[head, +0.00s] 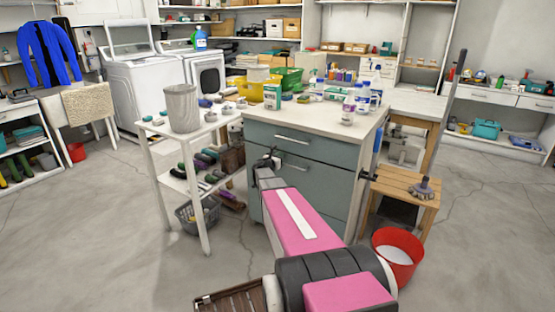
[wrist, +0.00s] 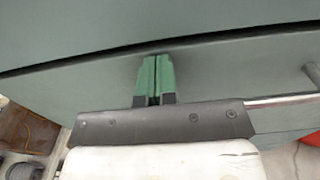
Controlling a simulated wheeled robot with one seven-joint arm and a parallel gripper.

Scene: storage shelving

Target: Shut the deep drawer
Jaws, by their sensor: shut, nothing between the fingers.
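The teal cabinet has a shallow upper drawer (head: 335,145) and a deep lower drawer (head: 325,190), each with a bar handle. My arm reaches to the deep drawer's front, and my gripper (head: 270,158) is near its upper left part, left of its handle (head: 297,168). In the wrist view my gripper (wrist: 156,70) has its green fingers shut together and empty, close to the grey-green drawer front (wrist: 225,65). Whether they touch it I cannot tell. A dark gap runs along the front's top edge. The handle (wrist: 285,99) shows at right. My arm hides part of the front.
A white side table (head: 157,130) with a grey bin (head: 182,108) stands left of the cabinet. A wooden stool (head: 402,186) and a red bucket (head: 398,255) stand at right. Bottles crowd the cabinet top. Open floor lies at front left.

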